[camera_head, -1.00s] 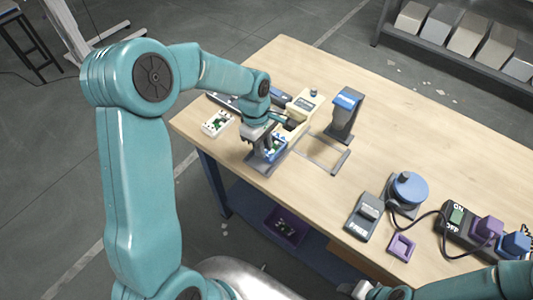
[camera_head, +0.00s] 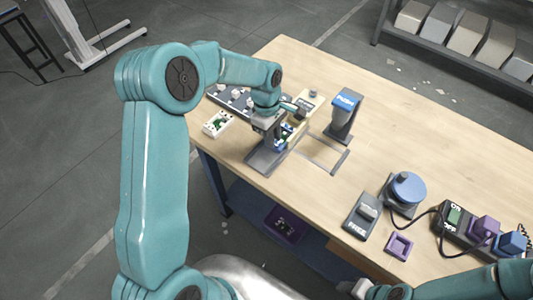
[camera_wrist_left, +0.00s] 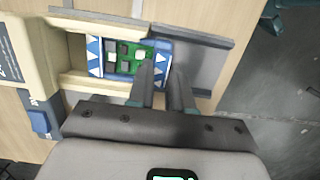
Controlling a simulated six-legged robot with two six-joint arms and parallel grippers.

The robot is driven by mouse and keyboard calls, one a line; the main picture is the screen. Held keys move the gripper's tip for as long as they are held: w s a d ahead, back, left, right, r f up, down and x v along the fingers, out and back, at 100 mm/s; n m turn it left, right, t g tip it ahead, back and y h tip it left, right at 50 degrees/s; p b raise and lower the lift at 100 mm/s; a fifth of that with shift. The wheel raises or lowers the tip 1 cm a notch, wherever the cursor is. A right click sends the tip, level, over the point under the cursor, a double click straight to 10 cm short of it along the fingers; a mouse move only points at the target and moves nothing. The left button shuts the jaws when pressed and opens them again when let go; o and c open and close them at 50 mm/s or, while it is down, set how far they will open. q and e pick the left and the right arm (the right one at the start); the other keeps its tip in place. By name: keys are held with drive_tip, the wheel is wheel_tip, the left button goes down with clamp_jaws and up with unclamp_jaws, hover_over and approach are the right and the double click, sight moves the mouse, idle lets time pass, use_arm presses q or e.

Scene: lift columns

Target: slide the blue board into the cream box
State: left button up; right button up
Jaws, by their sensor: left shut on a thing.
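The blue board (camera_wrist_left: 122,57) carries a green circuit and white triangle marks. It lies flat, with its left end between the walls of the cream box (camera_wrist_left: 40,30) in the left wrist view. My left gripper (camera_wrist_left: 165,82) is shut on the board's right end. In the head view the left gripper (camera_head: 284,136) hides most of the blue board (camera_head: 288,130) and part of the cream box (camera_head: 306,103). My right gripper (camera_head: 358,288) shows only in part at the bottom edge, and its jaws are unclear.
A grey tray (camera_head: 263,162) lies in line with the box. A white box of parts (camera_head: 218,123) stands to the left and a post marked PUSH (camera_head: 345,110) to the right. A grey switch block (camera_head: 362,214), blue knob (camera_head: 407,187) and power strip (camera_head: 460,228) stand farther right.

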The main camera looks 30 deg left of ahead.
use_arm(q)
drive_tip(key=shift+w+d+p, duration=0.15)
drive_tip(key=shift+w+p, duration=0.25)
drive_tip(key=shift+w, duration=1.1)
drive_tip(key=o, duration=0.7)
drive_tip(key=shift+o, duration=0.2)
drive_tip(key=shift+s, duration=0.1)
drive_tip(key=shift+r, duration=0.1)
wheel_tip(320, 180, up, 6)
drive_tip(key=p, duration=0.3)
drive_tip(key=shift+p, duration=0.35)
